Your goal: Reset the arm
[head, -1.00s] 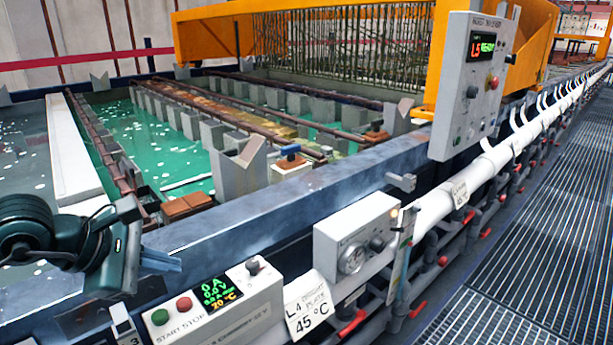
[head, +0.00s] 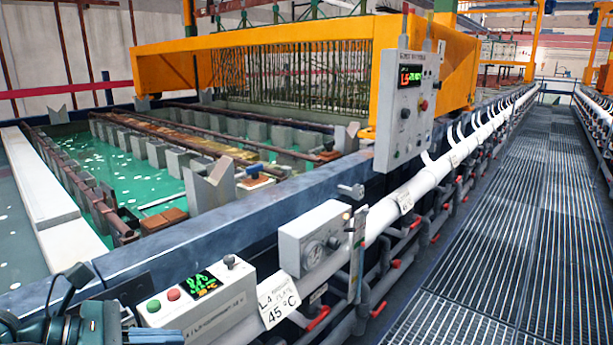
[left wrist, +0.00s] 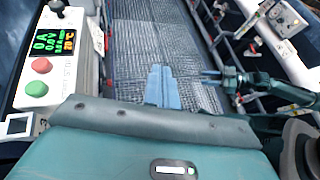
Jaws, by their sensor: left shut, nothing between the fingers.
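My left gripper (left wrist: 162,88) shows in the left wrist view with its two blue fingers together and nothing between them. They point over the grey grating floor. My right arm's dark gripper (left wrist: 212,77) is small at the right of the left wrist view, over the walkway. I cannot tell whether its fingers are apart.
A control box (head: 200,306) with green and red buttons stands close to my left gripper, also in the left wrist view (left wrist: 50,65). A white pipe (head: 440,168) runs along the tank edge. A grey panel (head: 407,105) stands upright. The grated walkway (head: 500,220) is clear.

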